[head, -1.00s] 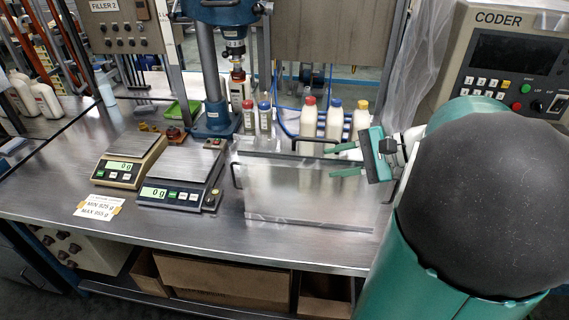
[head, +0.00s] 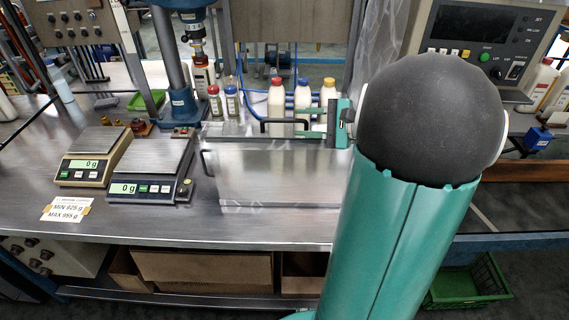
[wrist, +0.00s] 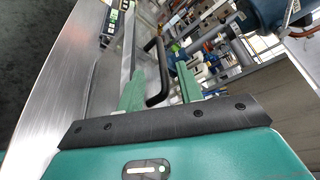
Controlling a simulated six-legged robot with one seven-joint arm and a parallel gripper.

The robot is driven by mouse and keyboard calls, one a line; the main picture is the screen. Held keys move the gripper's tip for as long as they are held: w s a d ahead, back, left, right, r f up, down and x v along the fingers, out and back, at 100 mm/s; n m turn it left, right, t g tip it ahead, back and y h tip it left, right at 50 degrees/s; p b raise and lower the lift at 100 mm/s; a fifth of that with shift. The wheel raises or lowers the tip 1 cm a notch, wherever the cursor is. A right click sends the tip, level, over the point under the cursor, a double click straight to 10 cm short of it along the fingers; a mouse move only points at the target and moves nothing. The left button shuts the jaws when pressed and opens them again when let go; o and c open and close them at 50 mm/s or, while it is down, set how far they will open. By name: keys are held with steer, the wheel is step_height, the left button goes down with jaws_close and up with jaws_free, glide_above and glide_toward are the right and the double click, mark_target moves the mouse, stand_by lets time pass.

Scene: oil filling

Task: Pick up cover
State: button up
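The cover (head: 275,180) is a clear box-shaped hood on the steel bench, right of the scales. It has black bar handles; one handle (head: 266,125) is at its back edge and another is at its left side. My gripper (head: 299,122) reaches in from the right at the back handle, its two green fingers apart, one above and one below the bar in the head view. In the wrist view the black handle (wrist: 155,88) shows between the open fingers (wrist: 160,70). I cannot tell whether either finger touches it.
Two scales, a beige one (head: 92,160) and a dark one (head: 150,170), stand left of the cover. Capped bottles (head: 277,105) stand close behind it. A blue filler post (head: 172,65) rises at the back. The coder panel (head: 485,45) is at the right. Bare bench lies in front.

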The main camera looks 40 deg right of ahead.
mark_target(289, 121)
steer(key=x, duration=0.4)
steer(key=shift+w, duration=0.25)
jaws_close()
stand_by(1.1)
